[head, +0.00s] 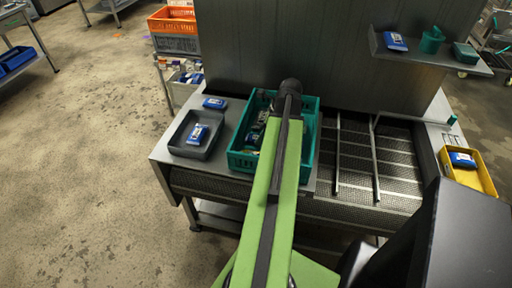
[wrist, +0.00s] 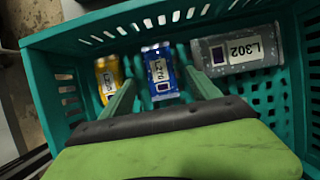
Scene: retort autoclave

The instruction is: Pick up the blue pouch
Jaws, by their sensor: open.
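A blue pouch (wrist: 161,73) with a white label lies in the teal crate, seen in the wrist view near the far wall. My gripper (wrist: 157,80) is open, with its two green fingers reaching down into the crate, one on each side of the blue pouch. How close they are to it in height I cannot tell. A yellow pouch (wrist: 108,80) lies to its left and a larger grey pouch (wrist: 236,50) marked L302 to its right. In the head view, my arm covers much of the teal crate (head: 240,161) and hides the blue pouch.
A grey tray (head: 178,133) holding a blue pack stands left of the crate, with another blue pack (head: 214,103) behind it. A yellow bin (head: 486,178) is at the right. A shelf (head: 440,60) holds small items. A tall metal panel (head: 320,50) rises behind the crate.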

